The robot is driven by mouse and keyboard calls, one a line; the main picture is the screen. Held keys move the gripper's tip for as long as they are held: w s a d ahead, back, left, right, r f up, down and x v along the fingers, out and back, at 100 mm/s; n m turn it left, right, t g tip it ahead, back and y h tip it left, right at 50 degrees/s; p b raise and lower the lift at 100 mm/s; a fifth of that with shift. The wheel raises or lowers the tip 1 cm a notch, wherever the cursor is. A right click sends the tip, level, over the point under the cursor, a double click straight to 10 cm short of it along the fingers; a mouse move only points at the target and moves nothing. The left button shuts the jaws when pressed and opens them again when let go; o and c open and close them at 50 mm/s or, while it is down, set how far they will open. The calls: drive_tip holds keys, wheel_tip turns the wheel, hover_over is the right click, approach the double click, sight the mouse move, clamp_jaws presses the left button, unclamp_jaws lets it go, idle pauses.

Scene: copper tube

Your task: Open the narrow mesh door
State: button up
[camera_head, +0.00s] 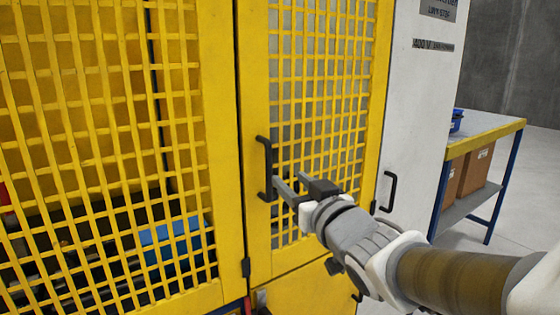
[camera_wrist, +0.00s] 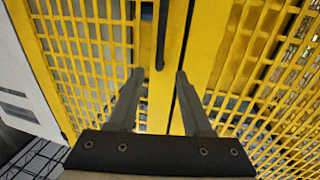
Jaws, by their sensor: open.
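The narrow mesh door (camera_head: 257,225) is yellow with a grid panel, and it looks closed in its frame. Its black upright handle (camera_head: 266,170) sits on the door's left edge in the head view. In the wrist view the handle (camera_wrist: 161,35) runs down from the top edge and ends near the fingertips, in line with the space between them. My gripper (camera_head: 288,182) is open and empty, with its fingertips close to the lower part of the handle. It also shows in the wrist view (camera_wrist: 160,76). I cannot tell whether a finger touches the handle.
A wider yellow mesh panel (camera_head: 225,200) stands left of the door, with a blue box (camera_head: 175,238) behind it. A white cabinet (camera_head: 418,120) with a black handle (camera_head: 389,190) is at the right. A workbench (camera_head: 485,135) stands beyond it, with open floor around.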

sight(270, 161)
drive_tip(key=p+x, duration=0.1)
drive_tip(key=x, duration=1.2)
clamp_jaws()
idle(1.2)
